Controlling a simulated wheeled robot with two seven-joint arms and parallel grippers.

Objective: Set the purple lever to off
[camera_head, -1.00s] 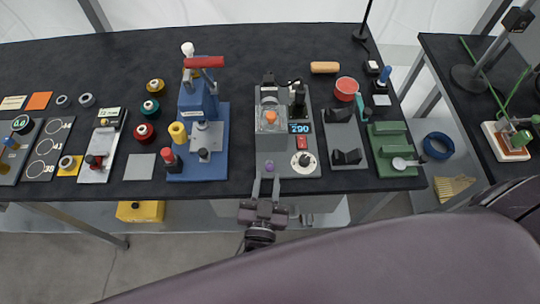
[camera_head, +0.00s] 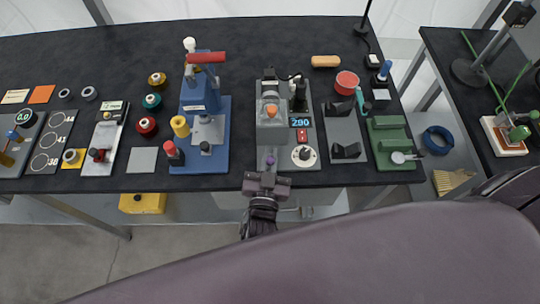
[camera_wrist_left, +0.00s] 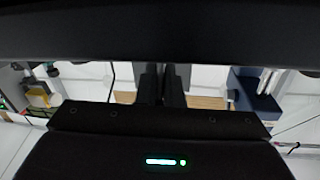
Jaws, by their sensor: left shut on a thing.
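The purple lever (camera_head: 270,160) is at the front edge of a grey machine (camera_head: 267,135) near the table's front edge. The machine has a clear cover over an orange part and a blue display reading 290. My left gripper (camera_head: 268,168) reaches in from the front and is shut on the purple lever, whose tip shows between the fingers. The lever's lower part is hidden by the gripper. In the left wrist view the two dark fingers (camera_wrist_left: 163,85) are close together, and the lever cannot be made out. My right gripper is not in view.
A dial (camera_head: 304,155) and a red button (camera_head: 301,134) sit just right of the lever. A blue press (camera_head: 207,103) with a red handle stands to the left. Grey cradles (camera_head: 345,130) and a green block (camera_head: 388,140) stand to the right.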

